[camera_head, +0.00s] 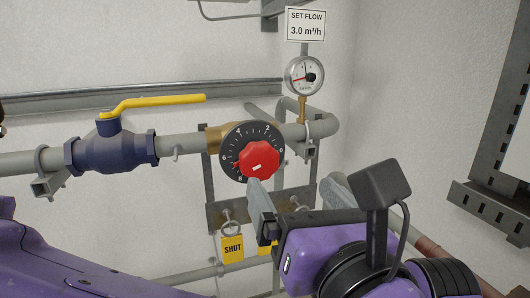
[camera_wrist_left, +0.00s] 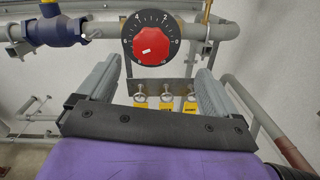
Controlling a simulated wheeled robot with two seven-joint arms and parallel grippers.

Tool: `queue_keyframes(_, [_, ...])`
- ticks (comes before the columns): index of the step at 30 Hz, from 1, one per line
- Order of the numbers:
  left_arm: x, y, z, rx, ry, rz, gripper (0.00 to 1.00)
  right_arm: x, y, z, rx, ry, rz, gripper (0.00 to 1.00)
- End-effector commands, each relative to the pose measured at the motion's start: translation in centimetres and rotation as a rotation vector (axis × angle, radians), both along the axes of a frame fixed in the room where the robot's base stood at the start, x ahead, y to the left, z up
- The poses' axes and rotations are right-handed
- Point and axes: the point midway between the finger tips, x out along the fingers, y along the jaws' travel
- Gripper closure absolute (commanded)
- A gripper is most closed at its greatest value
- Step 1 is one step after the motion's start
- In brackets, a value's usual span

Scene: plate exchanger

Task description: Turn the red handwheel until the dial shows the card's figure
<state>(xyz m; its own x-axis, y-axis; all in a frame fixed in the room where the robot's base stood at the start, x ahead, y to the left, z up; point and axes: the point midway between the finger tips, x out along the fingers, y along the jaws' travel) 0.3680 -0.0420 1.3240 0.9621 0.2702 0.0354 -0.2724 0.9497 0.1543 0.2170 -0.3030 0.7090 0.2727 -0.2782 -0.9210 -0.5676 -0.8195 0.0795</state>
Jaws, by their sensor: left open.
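The red handwheel (camera_head: 259,158) sits on a black numbered disc (camera_head: 236,138) on the grey pipe; a short white mark shows on its face. It also shows in the left wrist view (camera_wrist_left: 152,42), ahead of the fingers. The round white dial (camera_head: 304,75) stands above the pipe; its needle lies toward the left, but its figures are too small to read. The card (camera_head: 305,25) reads "SET FLOW 3.0 m³/h". My left gripper (camera_head: 292,183) is open and empty, below and right of the wheel in the head view; its fingers (camera_wrist_left: 157,68) are apart from the wheel. My right gripper is not in view.
A blue valve (camera_head: 112,147) with a yellow lever (camera_head: 152,103) is left of the wheel. A yellow tag (camera_head: 232,248) reading "SHUT" hangs below, by small valves (camera_wrist_left: 165,97) on a plate. A pipe bends at the right. Dark slotted metal (camera_head: 495,208) is on the right wall.

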Motion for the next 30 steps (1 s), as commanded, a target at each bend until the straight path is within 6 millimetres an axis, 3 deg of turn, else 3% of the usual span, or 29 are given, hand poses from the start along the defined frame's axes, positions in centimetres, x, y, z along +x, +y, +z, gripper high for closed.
queue_keyframes(5, [0.4, 0.8, -0.7, -0.146, -0.007, 0.043, 0.07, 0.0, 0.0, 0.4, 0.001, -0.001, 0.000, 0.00])
queue_keyframes(18, [8.8, 3.4, -0.5, -0.140, -0.005, 0.039, 0.07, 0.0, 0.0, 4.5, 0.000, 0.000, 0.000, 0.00])
queue_keyframes(22, [9.8, 3.7, -0.7, -0.139, -0.007, 0.038, 0.07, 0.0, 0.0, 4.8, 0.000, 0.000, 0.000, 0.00])
queue_keyframes(30, [10.0, 3.8, -0.9, -0.138, -0.009, 0.038, 0.10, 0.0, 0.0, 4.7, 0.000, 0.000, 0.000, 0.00])
